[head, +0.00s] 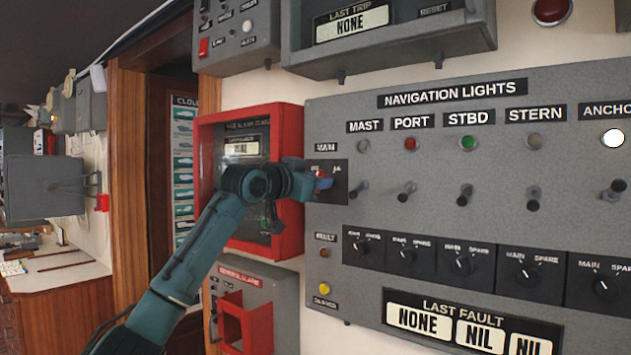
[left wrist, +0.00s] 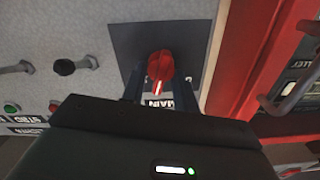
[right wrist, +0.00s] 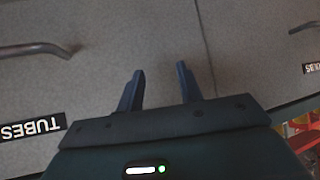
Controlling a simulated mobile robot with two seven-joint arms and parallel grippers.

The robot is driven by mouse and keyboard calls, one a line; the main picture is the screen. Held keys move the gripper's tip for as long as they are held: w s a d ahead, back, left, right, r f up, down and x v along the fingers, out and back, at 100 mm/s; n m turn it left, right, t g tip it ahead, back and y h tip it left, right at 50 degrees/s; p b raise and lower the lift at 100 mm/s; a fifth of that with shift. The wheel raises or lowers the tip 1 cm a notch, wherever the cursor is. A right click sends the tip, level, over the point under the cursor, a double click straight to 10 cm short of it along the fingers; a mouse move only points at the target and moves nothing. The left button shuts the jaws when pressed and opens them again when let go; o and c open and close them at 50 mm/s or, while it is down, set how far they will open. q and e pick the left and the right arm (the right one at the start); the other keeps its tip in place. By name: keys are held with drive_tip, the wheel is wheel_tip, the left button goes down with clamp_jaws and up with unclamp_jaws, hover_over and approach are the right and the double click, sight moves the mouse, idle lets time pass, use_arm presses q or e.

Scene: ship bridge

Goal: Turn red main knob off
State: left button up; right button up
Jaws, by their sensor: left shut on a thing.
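The red main knob (left wrist: 160,66) sits on a dark square plate (left wrist: 112,45) under the MAIN label, at the left side of the navigation lights panel (head: 400,115). In the head view the knob (head: 323,181) is partly covered by my left gripper (head: 312,182). My left gripper (left wrist: 152,85) is shut on the knob, with a finger on each side of it. A white pointer line shows on the knob in the left wrist view, directed toward the MAIN label. My right gripper (right wrist: 160,82) is open and empty in front of grey cabinet fronts.
A red-framed box (head: 283,217) stands directly left of the panel, close to my left arm. A row of toggle switches (head: 407,191) and small black knobs (head: 463,262) lies to the right. Cabinet handles (right wrist: 38,49) show near my right gripper.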

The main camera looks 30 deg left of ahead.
use_arm(q)
drive_tip(key=n, duration=1.2)
drive_tip(key=shift+a, duration=0.25)
idle(0.5)
drive_tip(key=o, duration=1)
drive_tip(key=shift+c, duration=0.2)
drive_tip(key=s+a+b, duration=0.1)
drive_tip(key=s+b, duration=0.3)
drive_tip(key=s, duration=0.9)
drive_tip(key=shift+b, duration=0.4)
use_arm(e)
drive_tip(key=shift+w+a+f+t+y, duration=0.3)
drive_tip(key=shift+a+f+y, duration=0.1)
drive_tip(key=shift+a+f, duration=0.25)
